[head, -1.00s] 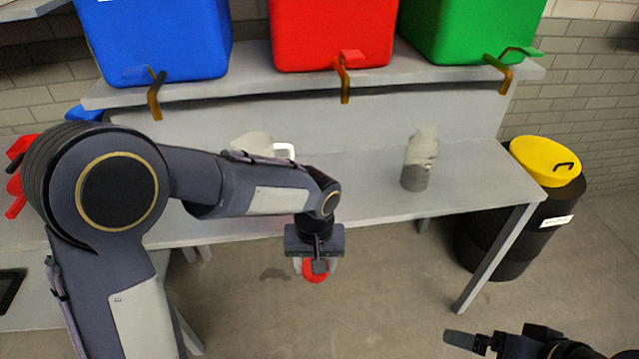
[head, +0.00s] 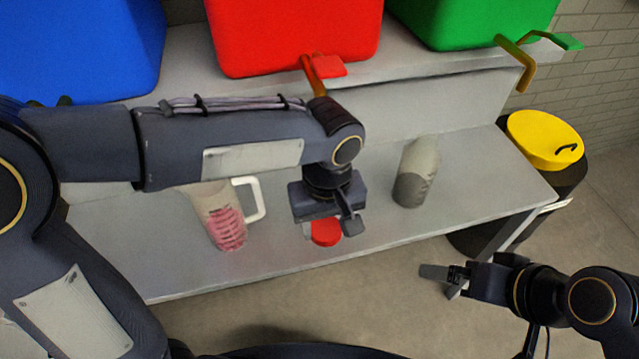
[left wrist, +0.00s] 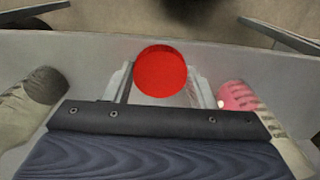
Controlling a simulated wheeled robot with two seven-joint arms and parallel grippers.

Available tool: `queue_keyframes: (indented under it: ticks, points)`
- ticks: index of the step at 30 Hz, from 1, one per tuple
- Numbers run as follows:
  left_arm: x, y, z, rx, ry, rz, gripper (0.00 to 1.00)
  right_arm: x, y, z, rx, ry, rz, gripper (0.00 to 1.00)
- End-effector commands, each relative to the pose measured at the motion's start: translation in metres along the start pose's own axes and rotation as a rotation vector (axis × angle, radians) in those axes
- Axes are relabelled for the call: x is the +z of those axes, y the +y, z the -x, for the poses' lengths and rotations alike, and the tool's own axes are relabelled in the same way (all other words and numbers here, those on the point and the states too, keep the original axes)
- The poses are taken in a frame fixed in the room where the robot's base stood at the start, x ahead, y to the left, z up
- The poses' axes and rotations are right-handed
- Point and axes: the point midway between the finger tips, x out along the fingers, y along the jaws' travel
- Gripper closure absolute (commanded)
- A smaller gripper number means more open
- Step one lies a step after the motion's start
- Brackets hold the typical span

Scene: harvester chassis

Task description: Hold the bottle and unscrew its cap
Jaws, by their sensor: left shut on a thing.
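My left gripper (head: 327,222) is over the tabletop, shut on a red round cap-like thing (head: 326,233). In the left wrist view this red disc (left wrist: 160,71) sits between the two fingers. Whether a bottle body is joined to it is hidden. A beige bottle-like container (head: 418,172) with a dark grey lower part stands on the table, right of my left gripper. It also shows at the left of the left wrist view (left wrist: 40,88). My right gripper (head: 443,273) is in front of the table at lower right, with no thing seen in it; its finger gap is unclear.
A beige jug (head: 222,215) with a white handle and pinkish marking stands left of my left gripper. Blue (head: 80,45), red (head: 290,30) and green (head: 470,20) bins stand on the shelf above. A yellow-lidded black barrel (head: 545,140) stands at the right.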

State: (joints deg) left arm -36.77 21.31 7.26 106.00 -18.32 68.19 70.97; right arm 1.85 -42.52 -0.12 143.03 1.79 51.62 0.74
Motion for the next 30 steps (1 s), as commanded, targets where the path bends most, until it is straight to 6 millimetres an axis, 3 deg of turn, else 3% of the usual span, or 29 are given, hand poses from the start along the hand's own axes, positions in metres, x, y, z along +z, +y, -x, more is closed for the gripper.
queue_keyframes:
  ticks: [5,14,18,22,30]
  points:
    - [-0.011,-0.004,-0.004,-0.002,-0.003,0.007,0.77,-0.001,-0.001,0.002,0.000,0.000,0.000,0.01]
    - [-0.081,-0.024,-0.035,-0.002,-0.004,0.010,0.77,-0.004,-0.004,0.009,0.000,0.000,0.000,0.01]
    - [-0.103,-0.031,-0.062,-0.003,-0.004,0.006,0.77,-0.005,-0.004,0.009,0.000,0.000,0.000,0.01]
    - [-0.118,-0.035,-0.080,-0.002,-0.003,0.003,0.77,-0.005,-0.005,0.010,0.000,0.000,0.000,0.01]
    - [-0.131,-0.038,-0.095,0.000,-0.002,0.004,0.77,-0.006,-0.005,0.011,0.000,0.000,0.000,0.01]
